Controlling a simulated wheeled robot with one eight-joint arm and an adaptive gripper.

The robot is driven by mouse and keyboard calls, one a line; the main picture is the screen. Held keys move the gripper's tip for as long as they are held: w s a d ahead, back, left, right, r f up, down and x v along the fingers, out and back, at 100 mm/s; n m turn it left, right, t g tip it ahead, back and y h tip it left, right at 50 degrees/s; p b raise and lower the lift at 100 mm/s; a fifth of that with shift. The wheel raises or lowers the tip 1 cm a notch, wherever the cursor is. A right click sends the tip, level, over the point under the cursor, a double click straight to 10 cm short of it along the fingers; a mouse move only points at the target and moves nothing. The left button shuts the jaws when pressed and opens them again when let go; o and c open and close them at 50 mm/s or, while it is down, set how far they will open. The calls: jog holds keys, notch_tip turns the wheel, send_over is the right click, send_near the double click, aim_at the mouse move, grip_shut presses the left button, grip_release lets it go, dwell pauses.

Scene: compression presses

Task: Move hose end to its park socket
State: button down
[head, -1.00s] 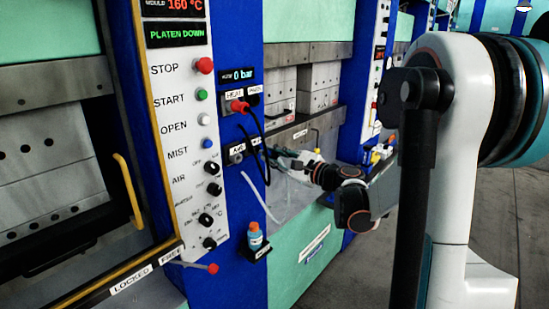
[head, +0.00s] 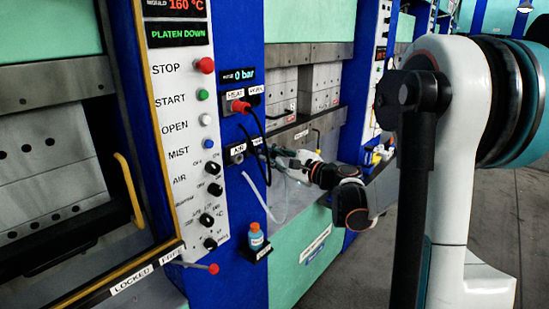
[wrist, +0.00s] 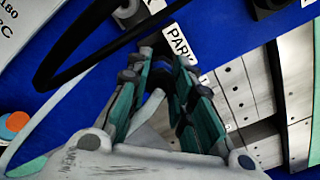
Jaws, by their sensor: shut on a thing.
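My gripper (wrist: 165,62) is shut on the hose end, with its fingertips close to the blue panel. The pale hose (wrist: 148,106) runs back between the fingers in the wrist view. In the head view the hose (head: 286,198) hangs in a loop below my gripper (head: 268,154). The PARK label (wrist: 179,43) is just beyond the fingertips in the wrist view. The park socket and the hose's tip are hidden by the fingers, so I cannot tell whether they touch. The AIR label (head: 238,149) and its socket (head: 237,159) are just left of my gripper in the head view.
A red plug (head: 239,106) with a black cable (head: 257,125) sits above my gripper. The cable loops down near it, and crosses the wrist view's upper left. A blue bottle (head: 255,237) stands on a small shelf below. The control panel (head: 184,130) is to the left.

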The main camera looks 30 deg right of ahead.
jog(key=shift+x, duration=1.1)
jog(key=c, duration=1.3)
grip_release()
jog(key=v, duration=1.2)
